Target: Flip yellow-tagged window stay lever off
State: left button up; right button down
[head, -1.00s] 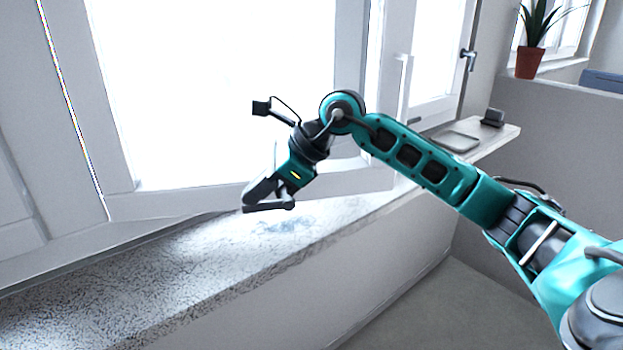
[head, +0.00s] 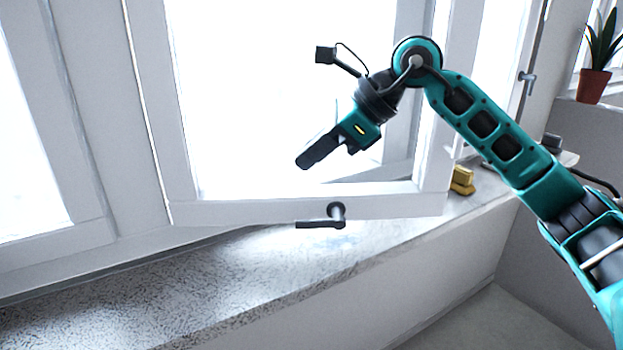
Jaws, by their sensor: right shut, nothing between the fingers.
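A dark lever handle (head: 320,223) is mounted on the bottom rail of the open white window sash (head: 400,205). Its round base is at the right and its grip points left, roughly level. I see no yellow tag on it. My right gripper (head: 304,161) is in front of the glass, above and apart from the lever. It is shut and empty, its fingers pointing down and left. My left gripper is not in view.
A speckled stone sill (head: 230,285) runs below the sash, mostly clear. A yellow object (head: 462,180) stands on it by the sash's right corner. Another handle (head: 527,82) is on the window at the right. A potted plant (head: 593,86) stands at the far right.

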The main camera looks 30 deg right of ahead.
jog(key=shift+s+a+r, duration=0.1)
jog(key=shift+s+r, duration=0.05)
jog(key=shift+r, duration=0.45)
jog(key=shift+s+a+r, duration=0.1)
jog(key=shift+r, duration=0.5)
